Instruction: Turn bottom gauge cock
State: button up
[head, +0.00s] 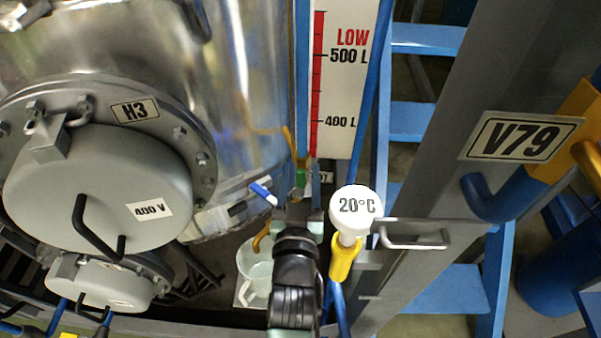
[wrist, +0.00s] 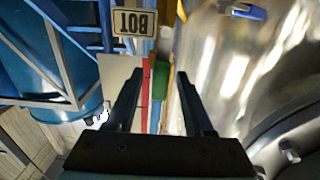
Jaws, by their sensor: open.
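The level gauge with its red-edged white scale (head: 336,85) runs down beside the shiny vessel. At its foot is a small green part (head: 300,178), which looks like the handle of the bottom gauge cock. In the wrist view the green part (wrist: 160,84) is upright between my two fingers, with a gap on each side. An upside-down "BOT" label (wrist: 134,20) shows above it. My gripper (head: 299,200) is just below the green part, open and empty; its fingers also show in the wrist view (wrist: 160,76). I cannot tell how deep the green part lies.
A blue-handled valve (head: 262,193) sticks out from the vessel (head: 247,90) at left. A "20°C" dial (head: 355,206) stands close at right of my arm, by a grey bracket (head: 415,236). A clear container (head: 256,272) is below left. A grey V79 post (head: 450,130) is at right.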

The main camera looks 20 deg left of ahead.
grip_shut()
dwell(1.4)
